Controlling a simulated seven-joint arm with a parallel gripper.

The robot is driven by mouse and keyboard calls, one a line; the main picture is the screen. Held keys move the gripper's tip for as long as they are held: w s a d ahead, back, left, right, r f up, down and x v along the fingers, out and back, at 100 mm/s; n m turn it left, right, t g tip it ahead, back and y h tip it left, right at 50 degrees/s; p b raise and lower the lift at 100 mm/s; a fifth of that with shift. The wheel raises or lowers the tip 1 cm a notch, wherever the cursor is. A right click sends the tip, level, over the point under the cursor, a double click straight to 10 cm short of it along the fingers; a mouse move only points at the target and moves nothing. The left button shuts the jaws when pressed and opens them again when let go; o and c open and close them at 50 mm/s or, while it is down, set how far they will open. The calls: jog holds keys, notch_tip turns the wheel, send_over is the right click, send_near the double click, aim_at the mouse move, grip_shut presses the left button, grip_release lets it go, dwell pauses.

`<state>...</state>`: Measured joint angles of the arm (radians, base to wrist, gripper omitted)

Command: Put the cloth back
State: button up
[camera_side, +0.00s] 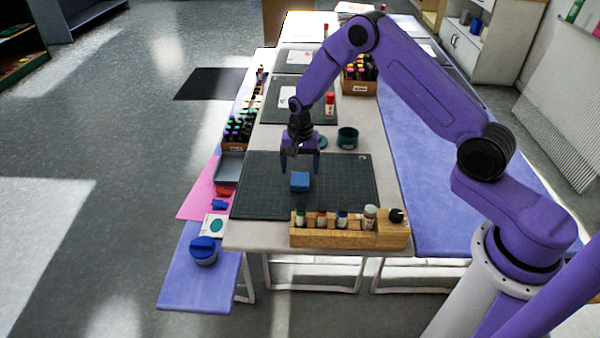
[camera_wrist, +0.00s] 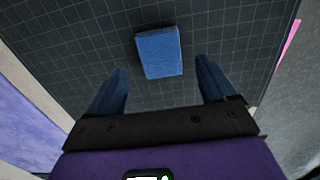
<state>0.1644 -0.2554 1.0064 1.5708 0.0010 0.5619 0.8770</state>
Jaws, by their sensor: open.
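A small folded blue cloth (camera_side: 300,181) lies on the dark gridded cutting mat (camera_side: 345,185) at the near end of the long table. The cloth (camera_wrist: 159,53) also shows in the wrist view, just beyond the fingertips and between their lines. My gripper (camera_side: 301,168) points down over the mat, close to the cloth and apparently just behind it. In the wrist view its two blue fingers (camera_wrist: 162,80) are spread wide with nothing between them. Whether the fingertips touch the mat is unclear.
A wooden rack (camera_side: 335,238) with several bottles stands at the table's front edge. A grey tray (camera_side: 230,168) and marker boxes line the left edge. The mat around the cloth is clear.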

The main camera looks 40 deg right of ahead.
aim_at(300, 178)
notch_tip(300, 178, up, 9)
jog(key=s+a+r+n, duration=0.5)
jog(key=s+r, duration=0.1)
jog(key=s, duration=0.3)
jog(key=s+a+r+n, duration=0.4)
jog(key=s+r+n, duration=0.15)
jog(key=s, duration=0.35)
jog(key=s+d+r+n, duration=0.1)
jog(key=s+n, duration=0.4)
jog(key=s, duration=0.5)
jog(key=s+d+r+n, duration=0.1)
jog(key=s+d+n, duration=0.3)
jog(key=s, duration=0.7)
jog(key=shift+s+d+r+n, duration=0.2)
jog(key=shift+r+n, duration=0.05)
jog(key=shift+n, duration=0.8)
